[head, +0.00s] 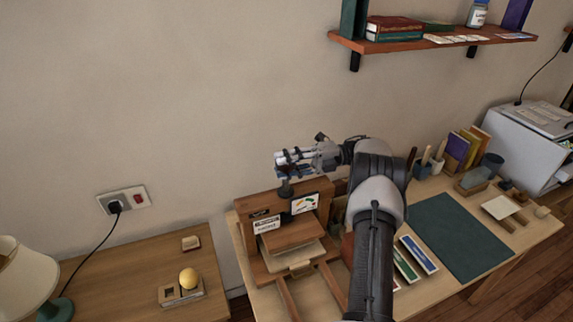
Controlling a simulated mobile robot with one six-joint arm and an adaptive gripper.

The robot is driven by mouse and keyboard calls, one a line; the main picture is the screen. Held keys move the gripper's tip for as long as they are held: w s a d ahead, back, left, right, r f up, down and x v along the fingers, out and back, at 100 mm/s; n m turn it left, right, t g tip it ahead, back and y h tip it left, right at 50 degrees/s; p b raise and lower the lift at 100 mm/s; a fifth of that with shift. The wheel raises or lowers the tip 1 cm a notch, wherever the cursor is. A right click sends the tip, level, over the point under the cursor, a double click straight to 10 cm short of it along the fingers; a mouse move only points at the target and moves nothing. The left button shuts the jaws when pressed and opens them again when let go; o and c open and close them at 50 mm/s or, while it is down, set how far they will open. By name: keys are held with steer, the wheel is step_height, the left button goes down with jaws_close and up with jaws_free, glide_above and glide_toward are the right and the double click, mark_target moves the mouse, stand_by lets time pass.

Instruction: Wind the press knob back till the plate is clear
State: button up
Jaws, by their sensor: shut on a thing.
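The wooden book press (318,190) stands at the left end of the workbench. Its knob (286,188) rises from the top beam on a dark stem. My gripper (281,163) reaches in from the right and is shut on the knob, hiding most of its top. Under the beam is the wooden press plate (290,236). A pale stack (296,262) lies below the plate and sticks out at the front. Whether the plate touches the stack cannot be told from here. Two labels and a small picture card are on the press front.
My arm covers the bench right of the press. A dark green mat (455,235) lies clear on the bench. Books, cups and small tools stand behind it. A shelf (440,42) hangs above. A side table (150,265) with a lamp is at left.

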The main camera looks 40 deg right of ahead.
steer(key=o, duration=0.8)
steer(key=shift+a+f, duration=0.2)
steer(key=shift+f, duration=0.2)
steer(key=shift+o, duration=0.4)
steer(key=shift+r, duration=0.1)
steer(key=shift+d+r, duration=0.1)
steer(key=shift+m+t+b, duration=0.3)
steer(key=shift+b, duration=0.2)
